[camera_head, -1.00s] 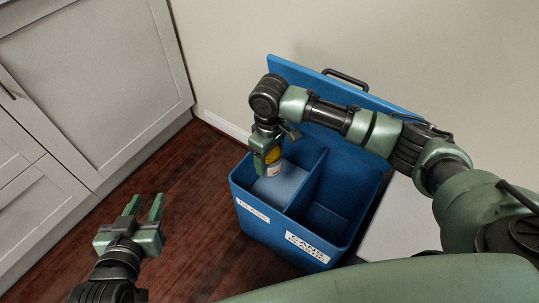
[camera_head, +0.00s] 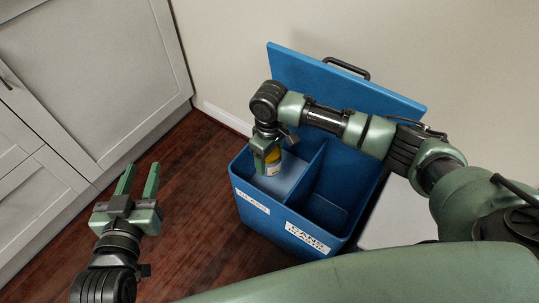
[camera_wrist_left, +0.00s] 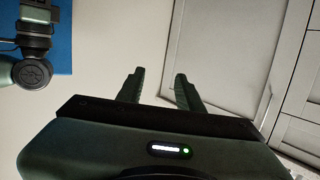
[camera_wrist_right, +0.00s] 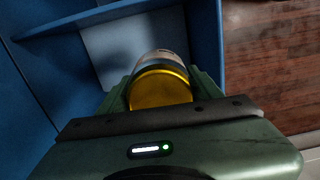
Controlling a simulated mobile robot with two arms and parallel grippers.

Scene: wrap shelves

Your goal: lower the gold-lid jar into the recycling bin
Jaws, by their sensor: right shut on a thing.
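The gold-lid jar (camera_wrist_right: 160,88) is in my right gripper, its gold lid towards the wrist in the right wrist view. In the head view the jar (camera_head: 273,161) hangs below my right gripper (camera_head: 266,155), over the left compartment of the blue recycling bin (camera_head: 258,205). That compartment has a label reading GLASS, partly blurred. The other compartment is labelled CANS. My right gripper is shut on the jar. The jar's lower end is partly hidden in the right wrist view. My left gripper (camera_head: 138,185) is open and empty, left of the bin above the floor; its fingers show apart in the left wrist view (camera_wrist_left: 158,85).
The bin's blue lid (camera_head: 345,85) stands open against the wall behind. A divider (camera_head: 307,178) separates the compartments. Grey cabinets (camera_head: 80,80) are at the left. Dark wooden floor (camera_head: 190,215) is clear between the cabinets and bin.

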